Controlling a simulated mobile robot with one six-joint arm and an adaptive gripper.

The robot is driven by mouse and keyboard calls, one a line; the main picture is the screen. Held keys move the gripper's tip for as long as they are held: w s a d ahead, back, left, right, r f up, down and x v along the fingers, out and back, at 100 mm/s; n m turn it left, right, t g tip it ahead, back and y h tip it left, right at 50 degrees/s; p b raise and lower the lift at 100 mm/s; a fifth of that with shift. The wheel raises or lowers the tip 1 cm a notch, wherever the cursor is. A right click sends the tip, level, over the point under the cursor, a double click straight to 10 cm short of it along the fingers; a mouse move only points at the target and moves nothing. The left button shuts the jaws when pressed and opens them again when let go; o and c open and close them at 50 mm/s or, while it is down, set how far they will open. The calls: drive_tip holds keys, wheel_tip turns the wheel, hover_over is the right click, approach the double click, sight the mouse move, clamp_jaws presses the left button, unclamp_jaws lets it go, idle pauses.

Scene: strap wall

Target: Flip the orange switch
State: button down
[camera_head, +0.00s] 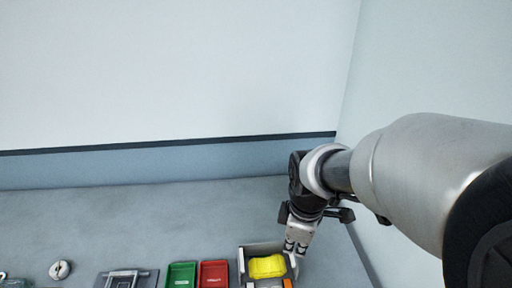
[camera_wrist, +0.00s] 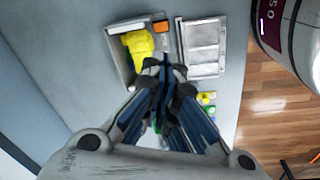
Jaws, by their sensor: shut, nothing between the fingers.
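My gripper (camera_head: 296,247) is shut and empty. In the head view it is over the tray's right side, just above the orange piece in the picture. In the wrist view my gripper (camera_wrist: 166,64) points toward the tray, apart from the orange piece.
A yellow block (camera_head: 267,266) lies in the tray. A red tray (camera_head: 214,274) and a green tray (camera_head: 181,275) stand to its left, then a grey metal fixture (camera_head: 126,279) and a round knob (camera_head: 60,270). A pale panel (camera_wrist: 202,46) is beside the orange piece. The right wall is close.

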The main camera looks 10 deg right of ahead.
sight(283, 283)
drive_tip(key=w+f+n+g, duration=0.1)
drive_tip(key=w+f+n, duration=0.2)
drive_tip(key=f, duration=0.4)
drive_tip(key=shift+w+a+n, duration=0.2)
drive_tip(key=shift+a+n, duration=0.05)
drive_tip(key=shift+n, duration=0.65)
wheel_tip(283, 283, down, 14)
drive_tip(key=b, duration=0.5)
drive_tip(key=shift+w+f+g+p, duration=0.2)
drive_tip(key=shift+f+g+p, duration=0.15)
drive_tip(key=shift+g, duration=0.15)
drive_tip(key=shift+s, duration=0.15)
